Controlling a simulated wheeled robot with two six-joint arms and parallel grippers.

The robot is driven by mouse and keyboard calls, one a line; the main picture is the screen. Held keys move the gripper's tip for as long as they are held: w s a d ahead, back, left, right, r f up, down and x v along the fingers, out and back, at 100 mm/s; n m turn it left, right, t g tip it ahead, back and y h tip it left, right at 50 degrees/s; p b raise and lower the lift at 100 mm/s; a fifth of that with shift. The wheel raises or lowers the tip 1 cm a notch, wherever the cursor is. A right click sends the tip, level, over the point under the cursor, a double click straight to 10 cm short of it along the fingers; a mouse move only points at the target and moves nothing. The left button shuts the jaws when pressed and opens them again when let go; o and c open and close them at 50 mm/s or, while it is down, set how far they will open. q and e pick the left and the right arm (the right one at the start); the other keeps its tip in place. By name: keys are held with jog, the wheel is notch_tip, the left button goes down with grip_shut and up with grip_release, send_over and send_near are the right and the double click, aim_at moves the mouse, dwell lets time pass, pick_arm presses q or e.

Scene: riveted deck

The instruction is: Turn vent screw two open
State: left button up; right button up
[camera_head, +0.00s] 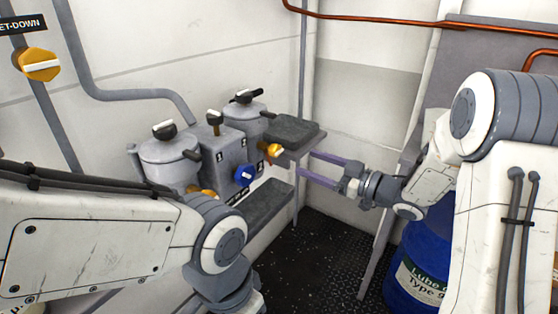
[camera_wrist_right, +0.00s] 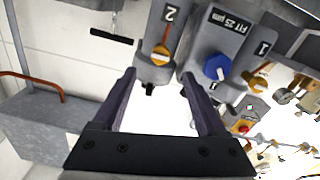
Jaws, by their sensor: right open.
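Vent screw two, a small orange knob with a pale bar across it, is at the front of the far-right canister in the head view (camera_head: 275,150). In the right wrist view the orange knob (camera_wrist_right: 161,53) sits below a "2" label. My right gripper (camera_head: 306,164) is open and empty, to the right of the knob and apart from it. In the right wrist view its two fingers (camera_wrist_right: 160,76) point toward the knob, one on each side of its line, with nothing between them. My left arm crosses the lower left; its gripper is out of frame.
A blue knob (camera_head: 243,176) and another orange knob (camera_head: 208,193) are on the same filter unit. Black-handled lids (camera_head: 165,150) top the canisters. A grey ledge (camera_head: 292,130) stands close to my right gripper. A blue drum (camera_head: 415,270) is at lower right.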

aim_at(280, 152)
jog(key=x, duration=1)
grip_shut()
